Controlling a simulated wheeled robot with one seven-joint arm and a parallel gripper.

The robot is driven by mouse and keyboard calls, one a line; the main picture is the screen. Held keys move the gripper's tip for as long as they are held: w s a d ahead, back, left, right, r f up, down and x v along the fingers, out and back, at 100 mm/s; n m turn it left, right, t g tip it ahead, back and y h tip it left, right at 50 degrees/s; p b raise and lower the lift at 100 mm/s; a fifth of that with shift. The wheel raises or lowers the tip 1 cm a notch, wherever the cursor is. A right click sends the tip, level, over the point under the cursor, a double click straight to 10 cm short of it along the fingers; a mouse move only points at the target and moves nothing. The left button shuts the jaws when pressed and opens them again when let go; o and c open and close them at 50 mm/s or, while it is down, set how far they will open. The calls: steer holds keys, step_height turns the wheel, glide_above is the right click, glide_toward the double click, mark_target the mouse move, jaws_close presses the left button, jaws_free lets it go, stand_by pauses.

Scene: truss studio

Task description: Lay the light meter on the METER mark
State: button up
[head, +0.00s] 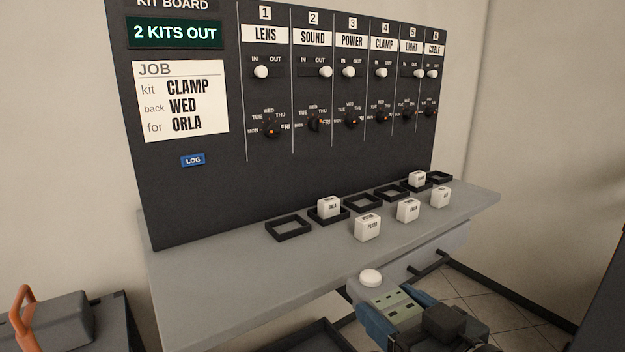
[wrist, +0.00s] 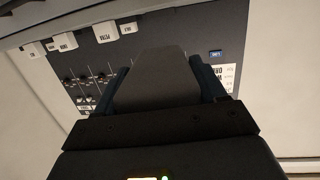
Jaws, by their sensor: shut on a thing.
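The light meter (head: 371,279) shows at the bottom of the head view, with a white dome at its far end and a pale green face with small dark windows. My gripper (head: 398,306) has its blue fingers on both sides of the meter's body and is shut on it. The meter is held in front of the grey shelf's front edge, clear of the shelf top as far as I can see. In the wrist view the meter (wrist: 158,78) is a plain dark slab between the fingers. The METER mark is not visible in either view.
A dark kit board (head: 200,200) with knobs and dials stands behind a grey shelf (head: 210,295). Small black trays (head: 289,228) and several white name blocks (head: 367,228) are on the shelf. A grey case (head: 50,322) with an orange handle is at lower left.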

steer(key=w+d+f+m+t+h, duration=0.1)
steer(key=d+f+m+h, duration=0.15)
steer(key=f, duration=0.45)
steer(key=w+d+f+m+h, duration=0.1)
steer(key=d+f+h, duration=0.15)
steer(key=f, duration=0.55)
steer(key=s+d+f+m+h, duration=0.1)
steer(key=s+d+f, duration=0.1)
steer(key=f, duration=0.5)
steer(key=s+d+f+h, duration=0.1)
steer(key=s+d+f, duration=0.2)
steer(key=f, duration=0.5)
steer(key=shift+s+d+f+m+t, duration=0.3)
steer(key=shift+s+m+t, duration=0.1)
steer(key=shift+s, duration=0.35)
steer(key=shift+a+r, duration=0.1)
steer(key=shift+r, duration=0.05)
